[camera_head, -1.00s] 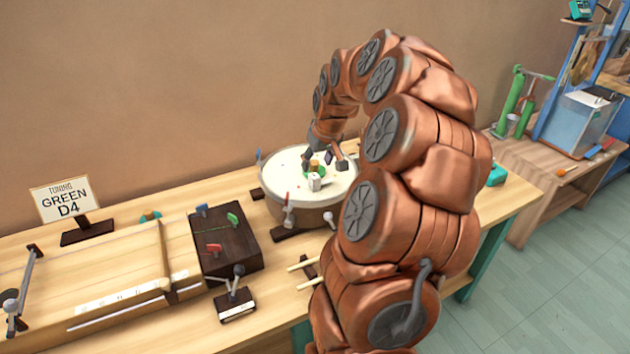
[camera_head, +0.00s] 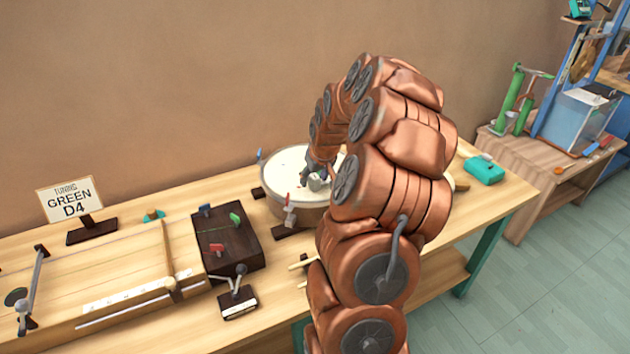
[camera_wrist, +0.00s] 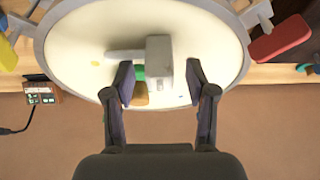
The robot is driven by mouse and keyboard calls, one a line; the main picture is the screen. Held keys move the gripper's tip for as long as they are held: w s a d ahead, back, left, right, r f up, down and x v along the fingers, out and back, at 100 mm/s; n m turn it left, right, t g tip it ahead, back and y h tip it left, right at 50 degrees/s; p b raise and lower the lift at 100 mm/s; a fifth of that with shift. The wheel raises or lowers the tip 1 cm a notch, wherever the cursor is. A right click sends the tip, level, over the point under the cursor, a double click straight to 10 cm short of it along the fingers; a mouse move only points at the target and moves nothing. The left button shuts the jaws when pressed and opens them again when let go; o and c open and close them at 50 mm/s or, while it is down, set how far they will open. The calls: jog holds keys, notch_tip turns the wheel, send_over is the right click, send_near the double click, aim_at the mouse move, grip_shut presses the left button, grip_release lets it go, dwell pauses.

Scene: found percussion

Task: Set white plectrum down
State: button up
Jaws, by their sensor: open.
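My gripper (camera_wrist: 158,84) is open over the cream drum head (camera_wrist: 75,40) in the wrist view. A pale grey-white block (camera_wrist: 159,62) with a short bar on its left lies between and just beyond the fingertips. Green and tan pieces (camera_wrist: 140,93) show beside it. I cannot tell whether any of these is the white plectrum or whether the fingers touch them. In the head view my gripper (camera_head: 318,168) is low over the drum (camera_head: 285,163), and my arm hides the drum's right side.
A dark block (camera_head: 225,250) holds blue, green and red plectrum-like pieces left of the drum. A long wooden stringed board (camera_head: 110,270) lies farther left, below a "GREEN D4" sign (camera_head: 70,198). A teal box (camera_head: 484,170) sits at the bench's right end.

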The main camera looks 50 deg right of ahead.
grip_shut()
dwell(0.4)
jog(key=shift+r, duration=0.1)
